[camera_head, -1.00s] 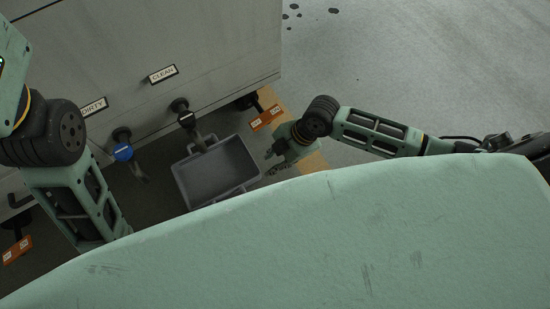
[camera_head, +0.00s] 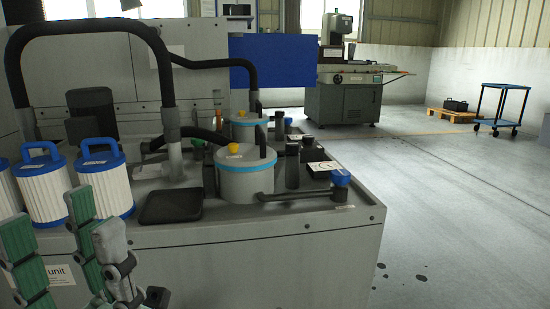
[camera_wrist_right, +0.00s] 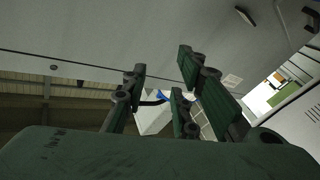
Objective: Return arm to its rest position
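The rest of the left arm is out of view. My right gripper (camera_wrist_right: 160,85) shows in the right wrist view. Its green fingers are spread, and I see nothing held between them.
The filter unit cabinet (camera_head: 300,238) carries white pleated filters with blue handles (camera_head: 103,180), a lidded grey canister (camera_head: 245,182), black hoses and a black tray (camera_head: 171,206). A machine (camera_head: 343,88) and a blue cart (camera_head: 500,108) stand far back.

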